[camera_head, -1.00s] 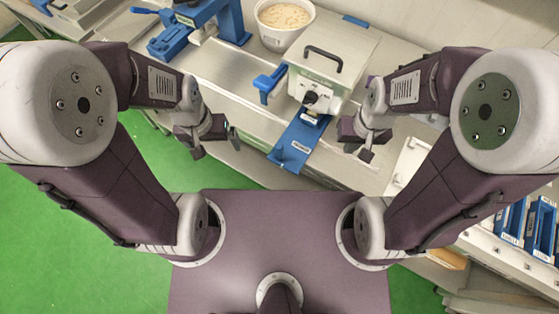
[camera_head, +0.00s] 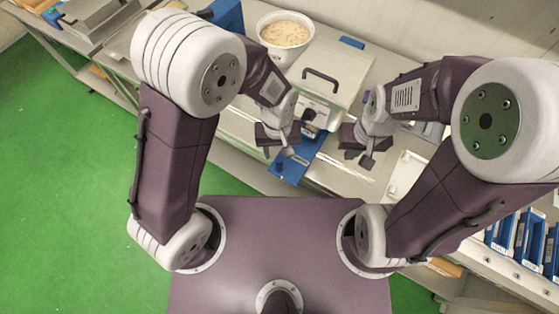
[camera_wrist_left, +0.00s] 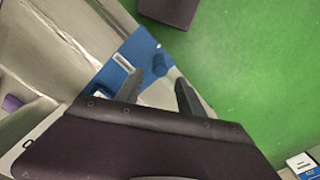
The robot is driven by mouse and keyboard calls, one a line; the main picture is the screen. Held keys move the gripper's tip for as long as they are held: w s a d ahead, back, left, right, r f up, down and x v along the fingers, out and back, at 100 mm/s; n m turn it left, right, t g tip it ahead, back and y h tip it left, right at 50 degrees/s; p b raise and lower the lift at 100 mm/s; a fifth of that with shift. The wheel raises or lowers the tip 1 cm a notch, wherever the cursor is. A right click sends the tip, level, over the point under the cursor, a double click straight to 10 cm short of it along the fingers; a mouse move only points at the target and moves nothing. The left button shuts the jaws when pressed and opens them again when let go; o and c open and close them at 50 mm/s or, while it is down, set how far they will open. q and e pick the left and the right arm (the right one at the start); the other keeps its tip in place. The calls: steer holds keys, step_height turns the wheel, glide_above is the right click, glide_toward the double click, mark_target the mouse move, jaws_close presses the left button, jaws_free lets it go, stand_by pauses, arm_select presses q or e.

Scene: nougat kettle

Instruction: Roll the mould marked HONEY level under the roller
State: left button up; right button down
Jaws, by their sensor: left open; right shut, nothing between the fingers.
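A pale boxy machine (camera_head: 331,73) with a black handle on its lid stands at the back centre; I cannot see a roller in it. A blue tray-like piece (camera_head: 288,172) juts from its front; in the left wrist view this blue piece (camera_wrist_left: 113,76) shows a white label, too small to read. My left gripper (camera_head: 281,154) is open over the blue piece, partly hiding it. In the left wrist view its fingers (camera_wrist_left: 158,94) point toward the blue piece's end; I cannot tell if they touch it. My right gripper (camera_head: 360,158) is shut and empty, right of the machine's front.
Several blue moulds (camera_head: 526,238) with unreadable labels stand in a rack at the right. A white tray (camera_head: 405,174) lies right of my right gripper. Green floor (camera_head: 70,165) is clear at left.

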mark_target(279, 166)
arm_select(q)
steer(key=shift+s+d+r, duration=0.1)
steer(key=shift+s+d, duration=0.15)
steer(key=shift+s, duration=0.1)
steer(key=shift+s+a, duration=0.1)
step_height(279, 166, down, 9)
steer(key=shift+a+f+p, duration=0.1)
steer(key=shift+p, duration=0.3)
steer(key=shift+c, duration=0.4)
jaws_close()
steer(key=shift+w, duration=0.2)
stand_by(0.4)
